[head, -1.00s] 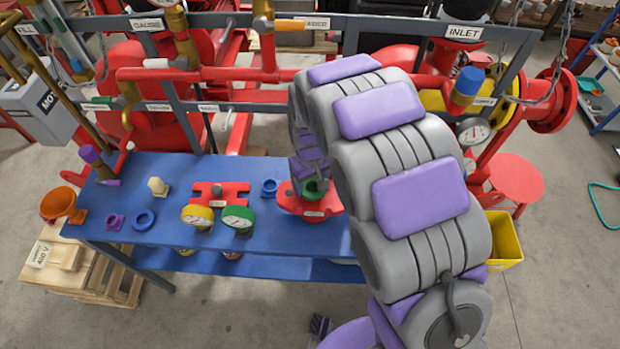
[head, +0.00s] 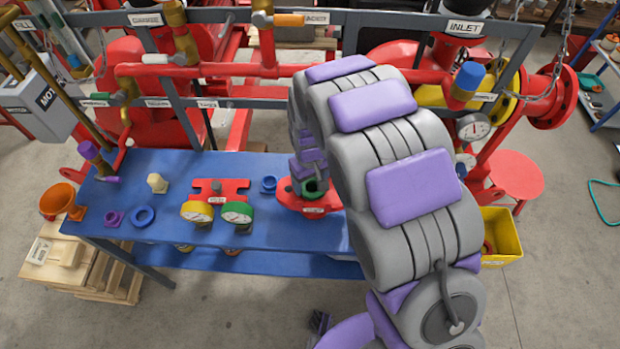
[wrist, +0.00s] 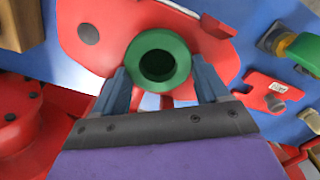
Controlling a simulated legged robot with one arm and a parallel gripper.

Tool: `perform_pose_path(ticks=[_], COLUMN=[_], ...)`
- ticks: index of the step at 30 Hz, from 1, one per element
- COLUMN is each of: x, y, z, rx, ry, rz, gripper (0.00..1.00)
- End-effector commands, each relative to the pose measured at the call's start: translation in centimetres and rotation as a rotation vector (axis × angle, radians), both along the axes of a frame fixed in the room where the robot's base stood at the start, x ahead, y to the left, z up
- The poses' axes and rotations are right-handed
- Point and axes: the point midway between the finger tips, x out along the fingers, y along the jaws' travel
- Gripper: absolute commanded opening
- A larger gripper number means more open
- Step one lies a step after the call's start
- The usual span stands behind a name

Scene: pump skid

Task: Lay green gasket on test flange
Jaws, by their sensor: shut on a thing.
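The green gasket (wrist: 158,40) is a thick ring between my gripper's two fingers in the wrist view. My gripper (wrist: 160,76) is shut on it, one finger on each side. The gasket (head: 313,195) also shows in the head view, below my gripper (head: 310,178). The red test flange (head: 311,208), with a white label, lies under the gasket near the right of the blue bench. In the wrist view the flange's red plate (wrist: 88,30) spreads behind the ring. I cannot tell whether the gasket touches it. The flange's middle is hidden by the gasket.
Red pipes and a grey frame stand behind. A yellow bin (head: 500,240) is at the right.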

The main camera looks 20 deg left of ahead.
Motion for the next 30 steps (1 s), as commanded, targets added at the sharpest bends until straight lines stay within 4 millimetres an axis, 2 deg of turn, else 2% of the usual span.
perform_pose_path(ticks=[5,6,14,24,26,30], x=[0.0,0.0,0.0,0.1,0.1,0.1], y=[0.0,0.0,0.0,-0.1,-0.1,-0.1], z=[0.0,0.0,0.0,0.2,0.7,2.8], rx=[0.0,0.0,0.0,0.001,0.001,0.001], ry=[0.0,0.0,0.0,-0.001,-0.001,-0.003], rz=[0.0,0.0,0.0,0.0,0.0,0.0], gripper=[0.44,0.75,1.0,1.0,1.0,1.0])
